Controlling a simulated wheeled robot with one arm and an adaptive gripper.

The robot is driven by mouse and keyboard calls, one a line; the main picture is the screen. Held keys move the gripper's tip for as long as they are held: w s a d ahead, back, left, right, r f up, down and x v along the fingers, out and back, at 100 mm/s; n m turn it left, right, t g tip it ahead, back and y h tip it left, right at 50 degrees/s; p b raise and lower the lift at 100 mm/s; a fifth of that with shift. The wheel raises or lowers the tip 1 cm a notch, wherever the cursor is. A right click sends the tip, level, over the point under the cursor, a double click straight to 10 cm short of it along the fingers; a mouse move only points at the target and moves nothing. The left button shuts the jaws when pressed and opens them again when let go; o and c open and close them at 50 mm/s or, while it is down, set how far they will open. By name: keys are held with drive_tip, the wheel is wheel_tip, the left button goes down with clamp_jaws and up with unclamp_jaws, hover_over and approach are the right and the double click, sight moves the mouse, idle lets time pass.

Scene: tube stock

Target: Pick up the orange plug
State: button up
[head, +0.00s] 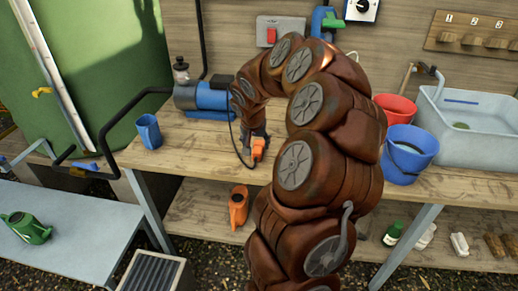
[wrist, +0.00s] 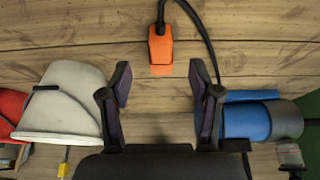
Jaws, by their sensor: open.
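The orange plug (head: 258,149) lies on the wooden bench in the head view, with a black cable running from it. In the wrist view the orange plug (wrist: 161,47) is at the upper middle, its cable leading off the top edge. My gripper (wrist: 160,82) is open and empty, and the plug shows between and beyond its fingertips, apart from them. In the head view my gripper (head: 253,130) is just beside the plug, partly hidden by my arm.
A blue pump (head: 207,97) stands left of the plug, and shows at right in the wrist view (wrist: 248,121). A blue cup (head: 148,132) stands at the bench's left. A blue bucket (head: 411,150), red bucket (head: 394,107) and grey sink (head: 468,122) are at right. Bare wood surrounds the plug.

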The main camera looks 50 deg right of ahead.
sight(257, 151)
drive_tip(key=shift+d+f, duration=0.45)
drive_tip(key=shift+w+p+x, duration=0.15)
drive_tip(key=shift+p+x, duration=0.45)
drive_tip(key=shift+x, duration=1.15)
drive_tip(key=shift+w+p+x, duration=0.2)
drive_tip(key=shift+p+x, duration=0.4)
drive_tip(key=shift+x, duration=1.15)
drive_tip(key=shift+r, duration=0.1)
clamp_jaws()
drive_tip(key=shift+r, duration=0.15)
